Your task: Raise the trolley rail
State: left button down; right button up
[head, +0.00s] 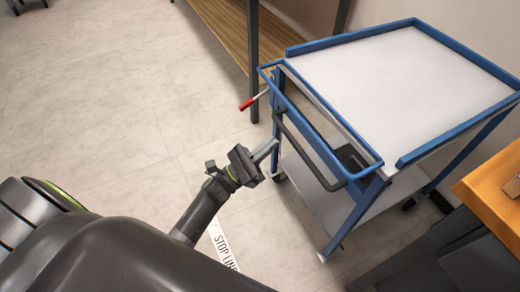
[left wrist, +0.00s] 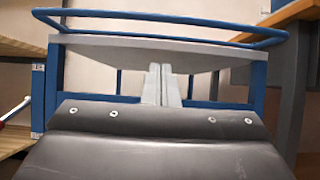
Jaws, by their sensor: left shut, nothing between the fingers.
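The trolley has a blue frame and a pale top (head: 400,75). In the head view a blue rail loop (head: 325,122) juts out from its near left side; in the left wrist view this blue rail (left wrist: 160,20) runs across the top. A dark bar (head: 305,155) hangs lower on that side. I cannot tell which of the two is the movable rail. My left gripper (head: 270,149) is shut and empty, just left of the dark bar and below the blue rail.
A wooden shelf unit (head: 228,25) with dark posts stands behind the trolley. A wooden-topped bench (head: 490,190) is close on its right. The floor (head: 110,110) to the left is clear.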

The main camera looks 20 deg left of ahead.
pick_arm(q)
jog(key=w+d+r+p, duration=0.2)
jog(key=w+r, duration=0.1)
jog(key=r, duration=0.3)
jog(key=shift+w+d+r, duration=0.15)
jog(key=shift+d, duration=0.15)
pick_arm(e)
jog(key=shift+s+d+f+g, duration=0.25)
jog(key=shift+f, duration=0.35)
jog(key=shift+s+d+f+g, duration=0.2)
jog(key=shift+f+g, duration=0.05)
jog(key=shift+f, duration=0.35)
jog(key=shift+s+r, duration=0.1)
pick_arm(q)
jog(key=shift+r+g+p, duration=0.25)
jog(key=shift+g+p, duration=0.05)
jog(key=shift+p, duration=0.4)
pick_arm(e)
jog(key=shift+s+d+f+g+h, duration=0.15)
jog(key=shift+f+g, duration=0.05)
jog(key=shift+f, duration=0.15)
jog(key=shift+s+d+f+g+h, duration=0.1)
jog(key=shift+f+g+h, duration=0.1)
jog(key=shift+f, duration=0.15)
